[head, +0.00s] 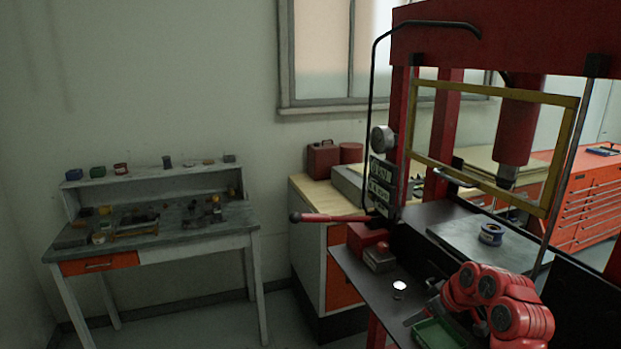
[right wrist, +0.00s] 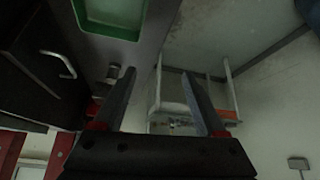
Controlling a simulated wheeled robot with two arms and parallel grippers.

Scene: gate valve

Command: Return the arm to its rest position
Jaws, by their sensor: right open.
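My right arm (head: 497,305), with red rounded joints, reaches in at the lower right of the head view, in front of the press. In the right wrist view my right gripper (right wrist: 158,75) has its two dark fingers spread apart with nothing between them. In the head view its fingers are small and partly hidden by the arm. A green tray (head: 437,333) lies on the dark shelf beside it; the tray also shows at the top of the right wrist view (right wrist: 112,32). My left gripper is not in view.
A red press (head: 400,105) with a yellow guard frame stands at right. A red-handled lever (head: 335,218) sticks out left. A workbench (head: 190,240) with small items stands at far left, with open floor before it.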

